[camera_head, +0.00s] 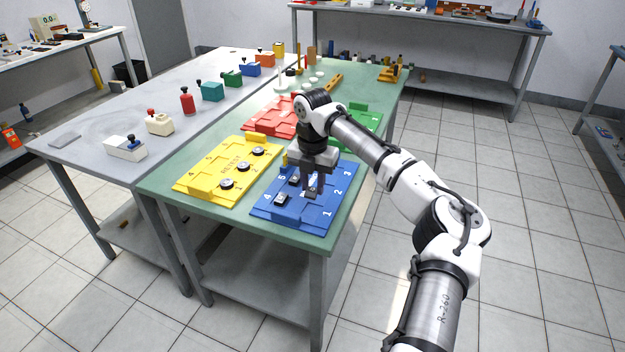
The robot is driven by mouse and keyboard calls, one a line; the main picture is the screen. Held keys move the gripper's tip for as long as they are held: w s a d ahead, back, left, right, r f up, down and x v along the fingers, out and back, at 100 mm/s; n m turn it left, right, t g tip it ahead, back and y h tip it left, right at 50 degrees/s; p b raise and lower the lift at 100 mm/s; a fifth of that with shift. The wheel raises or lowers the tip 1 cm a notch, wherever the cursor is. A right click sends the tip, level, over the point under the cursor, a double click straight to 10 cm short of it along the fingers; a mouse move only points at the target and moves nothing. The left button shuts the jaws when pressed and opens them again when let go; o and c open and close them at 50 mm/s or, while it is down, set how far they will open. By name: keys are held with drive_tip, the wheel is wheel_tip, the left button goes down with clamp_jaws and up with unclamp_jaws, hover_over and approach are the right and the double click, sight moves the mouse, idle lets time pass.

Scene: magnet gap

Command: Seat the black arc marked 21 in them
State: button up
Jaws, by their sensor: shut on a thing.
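My gripper (313,190) points down over the right part of the blue board (317,220). It is shut on a small dark piece, mostly hidden by the fingers. I cannot read a 21 on it, nor tell whether it touches the board. The blue board has white numerals and shallow recesses. One black piece (282,198) sits at its left side, and another (294,180) lies behind that, close to my gripper. No marking on either black piece is legible.
A yellow board (205,187) with several round black-and-silver pieces lies left of the blue one. A red board (268,122) and a green board (366,120) lie behind. Colored blocks with knobs stand on the grey table (90,130). The green table's front edge is close to the blue board.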

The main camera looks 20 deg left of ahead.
sight(313, 210)
drive_tip(key=shift+f+b, duration=0.85)
drive_tip(key=shift+f, duration=1.9)
drive_tip(key=shift+f, duration=0.2)
drive_tip(key=o, duration=1)
drive_tip(key=c, duration=0.5)
wheel_tip(313, 210, up, 5)
drive_tip(key=p, duration=0.4)
drive_tip(key=shift+f, duration=0.2)
